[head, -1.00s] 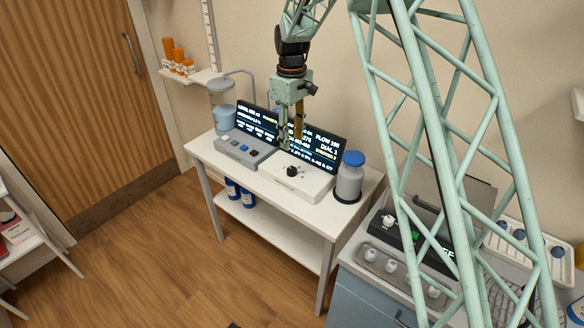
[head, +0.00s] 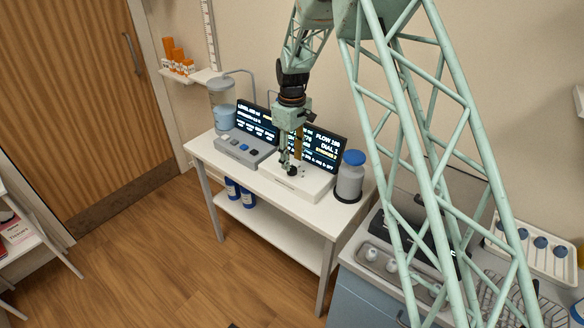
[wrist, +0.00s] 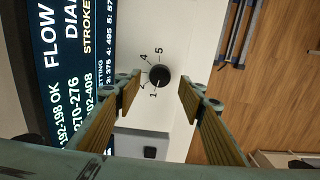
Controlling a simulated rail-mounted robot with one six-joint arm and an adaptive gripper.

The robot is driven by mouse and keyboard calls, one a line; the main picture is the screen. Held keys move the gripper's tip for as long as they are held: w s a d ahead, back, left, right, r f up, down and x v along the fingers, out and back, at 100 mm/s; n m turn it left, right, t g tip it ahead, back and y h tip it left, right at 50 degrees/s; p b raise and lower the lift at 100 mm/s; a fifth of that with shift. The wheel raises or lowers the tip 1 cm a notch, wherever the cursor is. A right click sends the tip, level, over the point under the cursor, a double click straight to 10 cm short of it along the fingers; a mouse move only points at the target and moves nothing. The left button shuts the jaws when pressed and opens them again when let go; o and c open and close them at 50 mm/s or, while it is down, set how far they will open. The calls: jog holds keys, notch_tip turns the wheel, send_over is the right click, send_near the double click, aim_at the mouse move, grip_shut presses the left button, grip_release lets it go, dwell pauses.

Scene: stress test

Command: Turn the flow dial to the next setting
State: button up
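The flow dial (head: 292,171) is a small black knob on the top of a white box (head: 312,188) on the white table.
A grey panel with buttons (head: 245,148) stands left of the dial box. A blue-capped jar (head: 350,177) stands close on its right. A clear dispenser (head: 222,105) is at the table's far left. A sink counter (head: 366,287) lies to the right.

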aim_at(292, 169)
jog(key=shift+f, duration=1.9)
jog(key=shift+c, duration=0.9)
jog(key=c, duration=0.7)
